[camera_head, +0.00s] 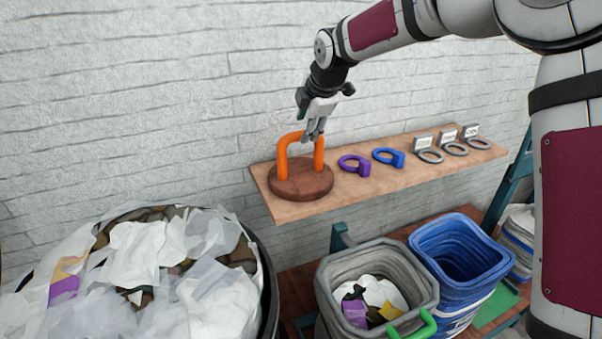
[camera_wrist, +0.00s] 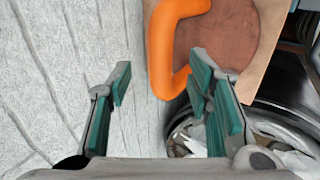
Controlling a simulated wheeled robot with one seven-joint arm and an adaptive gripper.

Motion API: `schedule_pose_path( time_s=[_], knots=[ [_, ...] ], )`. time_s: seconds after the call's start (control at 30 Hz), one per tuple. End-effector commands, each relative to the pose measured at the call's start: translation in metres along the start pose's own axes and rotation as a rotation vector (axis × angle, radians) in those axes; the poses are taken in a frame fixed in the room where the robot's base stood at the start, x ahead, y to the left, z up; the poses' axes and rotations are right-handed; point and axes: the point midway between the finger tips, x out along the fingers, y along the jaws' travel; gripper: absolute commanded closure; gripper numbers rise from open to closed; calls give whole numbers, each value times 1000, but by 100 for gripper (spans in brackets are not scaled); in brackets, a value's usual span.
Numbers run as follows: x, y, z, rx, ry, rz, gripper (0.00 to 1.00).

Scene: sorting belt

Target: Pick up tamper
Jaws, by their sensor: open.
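The tamper has a round dark wooden base (camera_head: 302,184) and an orange arched handle (camera_head: 283,160). It stands upright at the left end of a wooden shelf (camera_head: 370,193) against the wall. My gripper (camera_head: 313,132) is at the top right of the handle in the head view. In the wrist view my gripper (camera_wrist: 158,88) is open, its fingers apart with green pads. The orange handle (camera_wrist: 160,50) lies just ahead of the fingertips, closer to the right finger. Whether a finger touches the handle I cannot tell. Nothing is held.
A purple ring (camera_head: 354,164), a blue ring (camera_head: 388,157) and several grey rings with labels sit along the shelf to the right. Below are a large bin of paper waste (camera_head: 262,275), a grey bin (camera_head: 420,285) and a blue bin (camera_head: 462,285). The brick wall is close behind.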

Motion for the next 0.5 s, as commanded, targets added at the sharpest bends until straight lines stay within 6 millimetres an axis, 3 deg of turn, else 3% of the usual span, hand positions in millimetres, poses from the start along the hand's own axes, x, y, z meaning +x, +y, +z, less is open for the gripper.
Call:
schedule_pose_path(
  time_s=[0.17,0.5],
  knots=[
    [10,0,0,-1,0,-1,54],
    [53,-1,1,-1,0,-1,54]
  ],
)
